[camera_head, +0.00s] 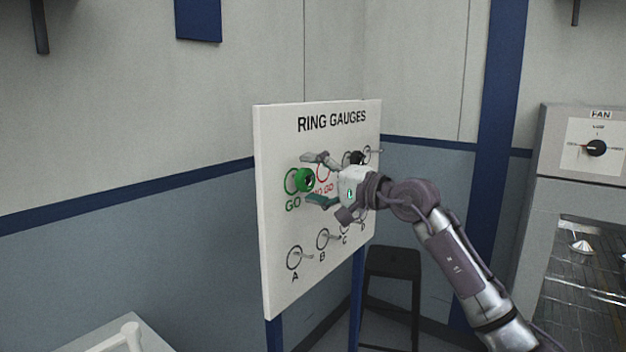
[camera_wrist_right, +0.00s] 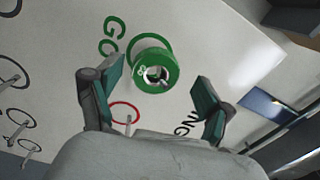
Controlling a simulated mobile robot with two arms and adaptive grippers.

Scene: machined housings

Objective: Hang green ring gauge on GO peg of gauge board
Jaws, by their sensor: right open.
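The green ring gauge (camera_head: 302,177) is at the GO peg of the white gauge board (camera_head: 283,138), in front of the printed green circle. In the right wrist view the ring gauge (camera_wrist_right: 150,56) faces me, and a pale peg end shows inside its hole, so the ring appears to be around the peg. My right gripper (camera_head: 319,180) is open, with its fingers apart on the near side of the ring. In the wrist view the right gripper (camera_wrist_right: 155,98) has a clear gap between each finger and the ring. My left gripper is not in view.
The red NO GO circle (camera_wrist_right: 124,112) with its peg is beside GO, close to my fingers. Pegs A (camera_head: 294,257) and B (camera_head: 323,239) are empty lower on the board. A dark stool (camera_head: 392,263) stands behind the board; a fan-labelled cabinet (camera_head: 592,145) is at the right.

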